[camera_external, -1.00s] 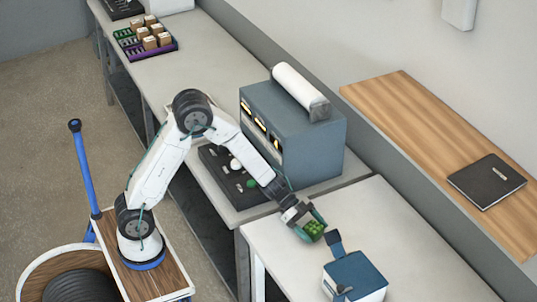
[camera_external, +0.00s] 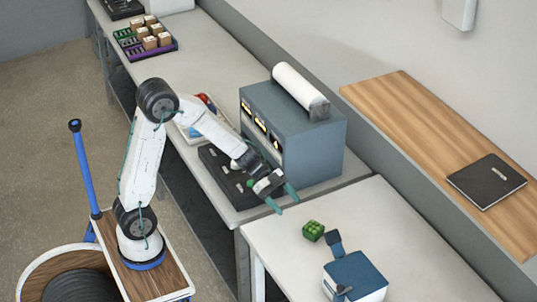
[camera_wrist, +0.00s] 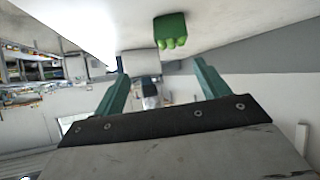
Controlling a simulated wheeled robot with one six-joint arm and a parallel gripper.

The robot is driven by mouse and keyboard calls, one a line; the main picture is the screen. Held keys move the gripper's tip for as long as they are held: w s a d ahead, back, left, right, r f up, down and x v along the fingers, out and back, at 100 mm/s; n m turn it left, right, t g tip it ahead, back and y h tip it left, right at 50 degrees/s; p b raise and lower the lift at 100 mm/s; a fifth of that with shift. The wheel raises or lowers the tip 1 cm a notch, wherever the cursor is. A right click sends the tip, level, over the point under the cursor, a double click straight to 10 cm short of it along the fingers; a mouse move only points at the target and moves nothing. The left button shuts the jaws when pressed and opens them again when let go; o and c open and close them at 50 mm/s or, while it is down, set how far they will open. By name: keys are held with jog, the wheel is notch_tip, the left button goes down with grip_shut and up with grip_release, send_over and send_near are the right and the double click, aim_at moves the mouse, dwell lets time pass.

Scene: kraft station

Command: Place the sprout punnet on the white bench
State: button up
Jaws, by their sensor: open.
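The green sprout punnet (camera_external: 313,231) rests on the white bench (camera_external: 400,237), just left of a blue box-shaped device. It also shows in the wrist view (camera_wrist: 171,30), at the top, beyond my fingers. My gripper (camera_external: 286,203) is open and empty. It is raised and apart from the punnet, up and to the left of it in the external view. In the wrist view its two green fingers (camera_wrist: 163,85) are spread wide with nothing between them.
The blue device (camera_external: 355,275) stands beside the punnet. A large blue-grey machine (camera_external: 310,150) with a white roll on top stands behind my gripper. A black panel (camera_external: 225,175) lies on the grey bench. A wooden shelf (camera_external: 420,140) holds a black notebook (camera_external: 486,181). The right bench surface is mostly clear.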

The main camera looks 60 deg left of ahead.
jog(key=s+a+r+n+g+y, duration=0.15)
jog(key=s+r, duration=0.25)
jog(key=s, duration=0.4)
jog(key=s+a+r+n+g+y, duration=0.1)
jog(key=s+r+n+g, duration=0.15)
jog(key=s, duration=0.45)
jog(key=s+a+r+n+t+y, duration=0.1)
jog(key=s+a+r+n+y, duration=0.1)
jog(key=s+a+n+y, duration=0.6)
jog(key=s+a+n, duration=0.1)
jog(key=s+a, duration=0.3)
jog(key=s, duration=0.3)
jog(key=shift+a+r+y, duration=0.3)
jog(key=shift+a+y, duration=0.05)
jog(key=shift+a, duration=0.05)
